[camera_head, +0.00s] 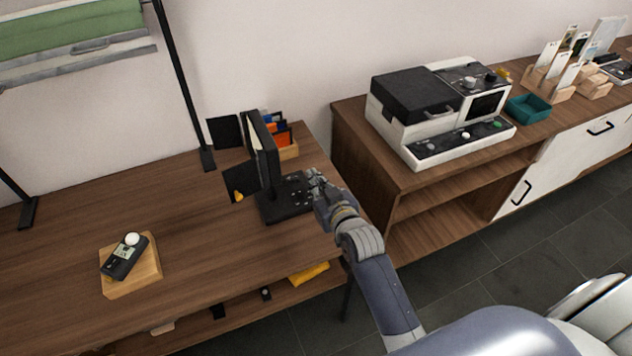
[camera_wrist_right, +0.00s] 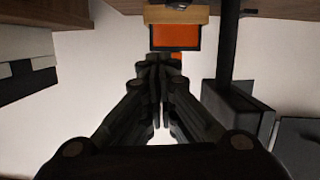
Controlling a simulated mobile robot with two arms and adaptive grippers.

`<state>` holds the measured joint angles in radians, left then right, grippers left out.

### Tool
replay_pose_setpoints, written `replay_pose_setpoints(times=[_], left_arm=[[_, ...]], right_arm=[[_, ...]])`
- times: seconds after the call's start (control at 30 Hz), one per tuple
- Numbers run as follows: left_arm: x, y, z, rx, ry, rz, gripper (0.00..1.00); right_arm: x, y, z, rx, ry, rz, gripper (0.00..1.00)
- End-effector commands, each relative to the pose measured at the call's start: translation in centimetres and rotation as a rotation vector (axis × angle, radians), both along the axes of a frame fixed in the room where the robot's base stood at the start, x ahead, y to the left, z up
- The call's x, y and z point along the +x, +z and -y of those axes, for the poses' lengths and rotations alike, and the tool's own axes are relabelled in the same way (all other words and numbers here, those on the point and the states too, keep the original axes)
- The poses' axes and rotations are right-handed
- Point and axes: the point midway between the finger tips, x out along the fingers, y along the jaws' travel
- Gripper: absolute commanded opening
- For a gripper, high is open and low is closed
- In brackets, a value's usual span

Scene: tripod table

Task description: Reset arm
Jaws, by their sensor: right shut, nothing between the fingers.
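My right arm comes in from the lower right of the head view. Its gripper (camera_head: 314,181) is over the right end of the wooden table (camera_head: 195,235), beside the base of a black upright device (camera_head: 285,200). In the right wrist view the fingers of my right gripper (camera_wrist_right: 160,62) are together with nothing between them. I cannot tell whether the gripper touches the device. My left gripper is not in view.
A wooden holder with orange and blue items (camera_head: 283,142) stands behind the device. A wooden block (camera_head: 130,266) bears a small meter (camera_head: 124,258). A white and black machine (camera_head: 440,110) and a teal tray (camera_head: 527,109) stand on the right cabinet. The table's middle is clear.

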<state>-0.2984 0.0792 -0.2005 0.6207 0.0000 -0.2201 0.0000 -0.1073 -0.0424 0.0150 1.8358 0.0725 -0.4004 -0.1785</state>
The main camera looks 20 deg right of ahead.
Motion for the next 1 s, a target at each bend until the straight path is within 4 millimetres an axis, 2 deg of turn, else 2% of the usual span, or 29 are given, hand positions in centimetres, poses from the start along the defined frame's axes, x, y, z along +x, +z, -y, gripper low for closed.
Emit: replay_pose_setpoints(times=[0.67,0.77,0.83,0.97,1.0], left_arm=[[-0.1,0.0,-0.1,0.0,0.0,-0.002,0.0],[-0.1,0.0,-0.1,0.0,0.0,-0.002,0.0],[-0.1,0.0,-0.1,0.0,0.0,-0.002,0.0],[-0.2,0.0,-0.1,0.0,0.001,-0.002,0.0],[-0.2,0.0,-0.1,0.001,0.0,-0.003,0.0]], right_arm=[[-0.7,-0.2,0.0,-0.002,0.003,-0.017,0.0],[-2.3,-1.3,-0.2,-0.008,0.017,-0.086,0.0],[-4.5,-2.6,-0.5,-0.011,0.031,-0.171,0.0],[-10.3,-5.1,-1.0,-0.024,0.059,-0.38,0.0],[-12.3,-5.8,-1.1,-0.03,0.065,-0.447,0.0]])
